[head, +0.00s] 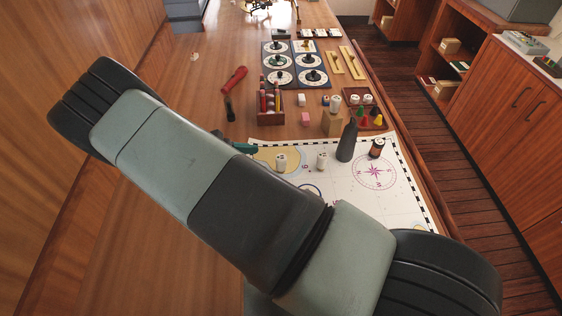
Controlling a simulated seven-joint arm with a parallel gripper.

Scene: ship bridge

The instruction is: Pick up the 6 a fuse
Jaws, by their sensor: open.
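Several small white cylinders look like fuses, but no rating can be read, so I cannot tell which is the 6 A one. One white cylinder (281,162) stands on the chart's left part, and another white cylinder (322,161) stands to its right. Two more white cylinders sit in a small wooden tray (347,92) behind.
The chart (399,203) carries a dark tapered bottle (347,142) and a small brown bottle (377,148). Bare wood lies at left; the table edge is right.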

